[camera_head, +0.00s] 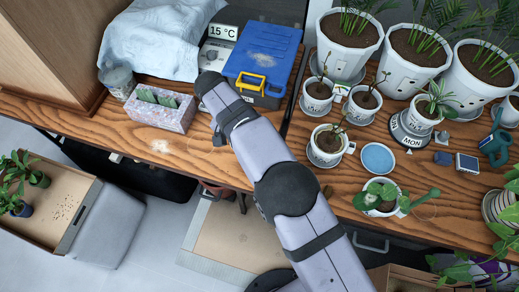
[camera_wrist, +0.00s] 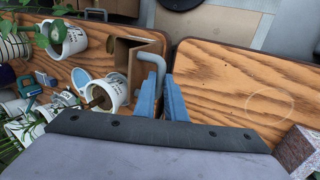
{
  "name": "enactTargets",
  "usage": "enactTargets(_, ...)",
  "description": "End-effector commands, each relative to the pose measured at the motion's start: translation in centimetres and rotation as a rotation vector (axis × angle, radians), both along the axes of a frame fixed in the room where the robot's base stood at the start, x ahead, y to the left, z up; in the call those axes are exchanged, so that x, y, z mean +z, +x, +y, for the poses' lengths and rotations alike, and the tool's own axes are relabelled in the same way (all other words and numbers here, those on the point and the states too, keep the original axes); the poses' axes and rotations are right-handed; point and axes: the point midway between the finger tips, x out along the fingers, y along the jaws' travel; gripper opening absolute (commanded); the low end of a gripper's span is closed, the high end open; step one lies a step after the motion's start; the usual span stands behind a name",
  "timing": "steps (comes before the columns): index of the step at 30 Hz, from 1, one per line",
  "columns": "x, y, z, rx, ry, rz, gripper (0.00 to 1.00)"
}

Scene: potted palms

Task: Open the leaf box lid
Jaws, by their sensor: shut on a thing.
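My gripper (camera_wrist: 160,98) shows in the wrist view, its two blue-grey fingers close together around a grey bent bar (camera_wrist: 157,62), which rises between them and turns left. A small brown box (camera_wrist: 124,58) stands right behind the bar; whether they are joined is not clear. In the head view my arm hides the fingers and this box. A blue box (camera_head: 262,52) with a shut blue lid and a yellow latch (camera_head: 251,82) stands at the back, beyond my arm. No label shows which one is the leaf box.
Potted plants (camera_head: 348,47) crowd the right table, with a light-blue dish (camera_head: 378,158) in front. A patterned tissue box (camera_head: 160,110) and a draped cloth (camera_head: 158,35) are on the left table. A narrow gap separates the tables. The left table's front is mostly clear.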

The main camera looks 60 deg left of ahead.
Motion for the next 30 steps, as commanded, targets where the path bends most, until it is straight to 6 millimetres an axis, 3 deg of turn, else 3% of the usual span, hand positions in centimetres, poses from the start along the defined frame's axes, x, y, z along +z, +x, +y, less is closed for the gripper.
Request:
enactTargets(2,-0.89,0.12,0.05,0.002,-0.022,-0.018,0.00)
enactTargets(30,-1.17,-0.48,0.08,-0.006,-0.078,-0.073,0.00)
